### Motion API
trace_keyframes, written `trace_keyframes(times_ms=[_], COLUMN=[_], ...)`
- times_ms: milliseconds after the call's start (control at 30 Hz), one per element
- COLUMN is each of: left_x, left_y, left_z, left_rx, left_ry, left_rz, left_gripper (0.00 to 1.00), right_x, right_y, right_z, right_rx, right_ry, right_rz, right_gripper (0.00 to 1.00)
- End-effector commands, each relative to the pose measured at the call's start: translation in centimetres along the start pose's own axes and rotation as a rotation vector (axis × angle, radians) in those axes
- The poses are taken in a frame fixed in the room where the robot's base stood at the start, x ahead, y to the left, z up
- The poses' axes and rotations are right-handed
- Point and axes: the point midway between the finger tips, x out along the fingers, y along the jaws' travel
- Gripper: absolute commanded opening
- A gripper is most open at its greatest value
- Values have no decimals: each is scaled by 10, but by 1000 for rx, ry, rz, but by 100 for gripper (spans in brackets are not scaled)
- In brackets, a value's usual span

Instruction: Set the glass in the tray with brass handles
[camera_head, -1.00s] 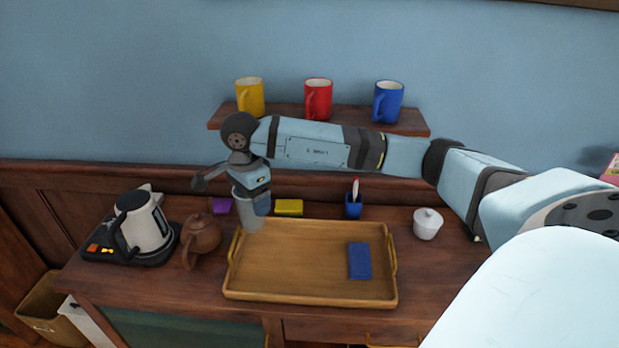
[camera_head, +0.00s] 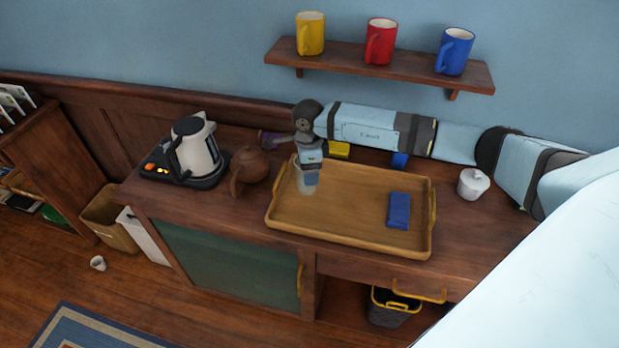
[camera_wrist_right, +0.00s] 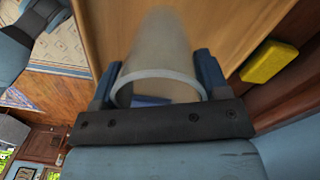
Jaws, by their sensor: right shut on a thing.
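The glass (camera_head: 304,183) is a clear grey tumbler, upright at the left end of the wooden tray (camera_head: 345,240) with brass handles. My right gripper (camera_head: 311,172) is shut on the glass near its rim. In the right wrist view the rim of the glass (camera_wrist_right: 160,76) sits between the two fingers of the gripper (camera_wrist_right: 158,85), with the tray floor (camera_wrist_right: 110,30) beyond. I cannot tell whether the glass base touches the tray. A blue folded cloth or block (camera_head: 399,211) lies in the tray's right half. My left gripper does not show.
A brown teapot (camera_head: 250,168) stands close left of the tray, with a kettle (camera_head: 195,150) farther left. Mugs line the shelf (camera_head: 380,66) above.

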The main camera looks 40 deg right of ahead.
Motion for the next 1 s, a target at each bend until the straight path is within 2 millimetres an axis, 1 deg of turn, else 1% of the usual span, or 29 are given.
trace_keyframes(times_ms=[167,400,467,667,800,833,867,900,933,1000], left_x=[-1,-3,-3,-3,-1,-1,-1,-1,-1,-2], left_y=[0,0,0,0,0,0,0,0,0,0], left_z=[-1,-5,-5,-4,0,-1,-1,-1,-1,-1], left_rx=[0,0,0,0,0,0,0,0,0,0], left_ry=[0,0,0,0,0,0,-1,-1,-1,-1], left_rz=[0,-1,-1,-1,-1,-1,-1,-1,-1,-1], left_gripper=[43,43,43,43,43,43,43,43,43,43], right_x=[11,45,48,48,53,52,51,51,51,51], right_y=[0,-1,-2,-2,-2,-2,-2,-2,-2,-2], right_z=[1,1,1,0,0,0,0,0,0,0], right_rx=[-2,-1,-1,-2,-2,-2,-1,-1,-1,-1], right_ry=[-1,0,-1,-1,-1,-1,-1,-1,-1,-1], right_rz=[1,2,0,-1,-1,-1,0,0,0,0], right_gripper=[39,39,39,39,39,73,80,89,94,94])
